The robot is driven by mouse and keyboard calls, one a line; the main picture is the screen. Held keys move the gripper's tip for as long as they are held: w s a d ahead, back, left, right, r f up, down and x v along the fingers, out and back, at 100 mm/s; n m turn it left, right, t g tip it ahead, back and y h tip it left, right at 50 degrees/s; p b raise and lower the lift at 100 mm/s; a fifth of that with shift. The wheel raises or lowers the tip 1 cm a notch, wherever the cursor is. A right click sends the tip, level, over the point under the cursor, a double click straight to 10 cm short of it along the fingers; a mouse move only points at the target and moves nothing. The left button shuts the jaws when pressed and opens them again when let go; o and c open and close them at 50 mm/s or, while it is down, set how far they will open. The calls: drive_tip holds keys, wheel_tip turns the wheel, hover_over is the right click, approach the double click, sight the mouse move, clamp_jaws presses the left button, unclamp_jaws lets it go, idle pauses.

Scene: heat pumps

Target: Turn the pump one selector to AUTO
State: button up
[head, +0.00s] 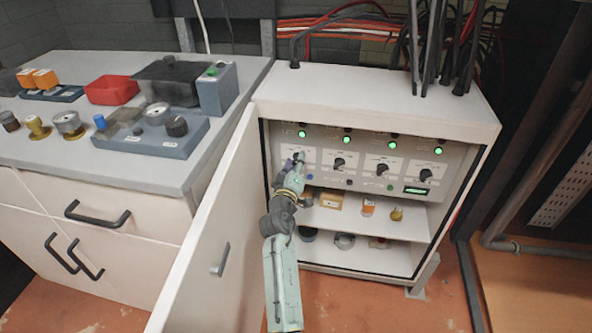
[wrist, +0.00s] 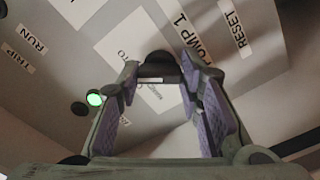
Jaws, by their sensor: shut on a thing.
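The pump one selector (wrist: 158,66) is a dark round knob on a white plate beside the label PUMP 1 in the wrist view. My gripper (wrist: 160,78) has one finger on each side of it and is shut on the knob. In the head view my gripper (head: 298,163) reaches into the open cabinet to the leftmost selector, which it mostly covers. Parts of the printed position words show, one ending in TO.
Three more selectors, one of them here (head: 381,170), stand to the right under green lamps. The open cabinet door (head: 205,235) is close left of my arm. Shelves (head: 340,222) below hold small parts. A worktop (head: 90,160) with tools stands at left.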

drive_tip(key=shift+f+m+b, duration=0.1)
drive_tip(key=shift+m+b, duration=0.6)
drive_tip(key=shift+m, duration=0.2)
drive_tip(key=o, duration=1.2)
drive_tip(key=shift+c, duration=0.2)
drive_tip(key=s+a, duration=0.2)
drive_tip(key=s, duration=0.9)
drive_tip(key=shift+s+a, duration=0.2)
drive_tip(key=shift+s, duration=0.2)
